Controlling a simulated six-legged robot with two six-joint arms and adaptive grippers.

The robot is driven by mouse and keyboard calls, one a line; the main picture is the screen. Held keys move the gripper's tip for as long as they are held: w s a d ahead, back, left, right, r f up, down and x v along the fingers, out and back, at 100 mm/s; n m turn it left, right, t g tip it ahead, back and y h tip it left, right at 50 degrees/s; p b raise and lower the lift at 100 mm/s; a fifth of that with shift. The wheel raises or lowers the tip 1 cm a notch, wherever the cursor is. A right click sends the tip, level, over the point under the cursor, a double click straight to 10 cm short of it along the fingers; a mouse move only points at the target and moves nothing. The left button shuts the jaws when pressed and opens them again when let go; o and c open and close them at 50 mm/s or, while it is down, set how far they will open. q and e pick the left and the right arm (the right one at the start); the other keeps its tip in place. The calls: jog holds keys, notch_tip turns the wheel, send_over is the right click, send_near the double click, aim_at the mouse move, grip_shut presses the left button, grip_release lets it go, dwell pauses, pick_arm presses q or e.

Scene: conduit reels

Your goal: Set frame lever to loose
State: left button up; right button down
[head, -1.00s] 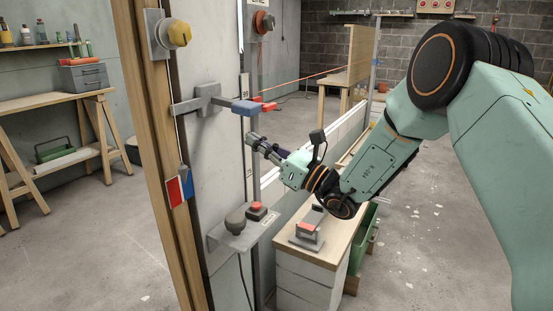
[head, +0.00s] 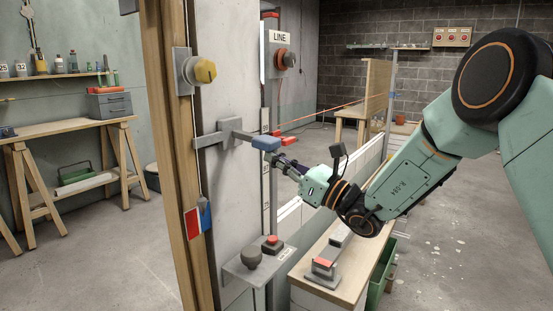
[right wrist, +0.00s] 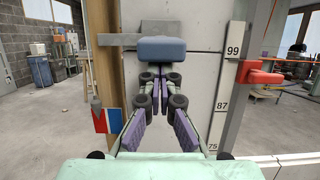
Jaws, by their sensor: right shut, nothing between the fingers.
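A lever with a blue block handle (head: 266,143) sticks out from a grey bracket (head: 229,127) on the pale panel beside the wooden post. In the right wrist view the blue handle (right wrist: 162,49) lies level, straight ahead of the fingers. My right gripper (head: 277,160) is just below and right of the handle, close to it; I cannot tell whether they touch. In the right wrist view my right gripper (right wrist: 160,84) has its purple-padded fingers together and empty, just under the handle. My left gripper is out of view. No lettering marks the lever's positions clearly.
A yellow knob (head: 203,71) and a red-and-blue tag (head: 197,219) are on the wooden post (head: 165,150). A red lever (right wrist: 262,74) sits behind, to the right. A shelf with a dark knob (head: 253,255) and red button (head: 272,240) is below. A worktop (head: 345,270) stands lower right.

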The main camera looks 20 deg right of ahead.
jog(key=shift+r+p, duration=0.75)
jog(key=shift+p, duration=0.45)
notch_tip(320, 180, up, 11)
jog(key=g+h+p, duration=0.7)
jog(key=g+p, duration=0.3)
jog(key=p, duration=2.1)
send_over(267, 138)
jog(key=shift+s+r, duration=0.1)
jog(key=shift+r, duration=0.05)
jog(key=shift+w+a+r+p, duration=0.35)
jog(key=shift+w+p, duration=0.05)
jog(key=shift+p, duration=0.3)
jog(key=shift+w+a+r+p, duration=0.2)
jog(key=shift+w+a+p, duration=0.05)
jog(key=shift+w+p, duration=0.1)
jog(key=shift+r, duration=0.15)
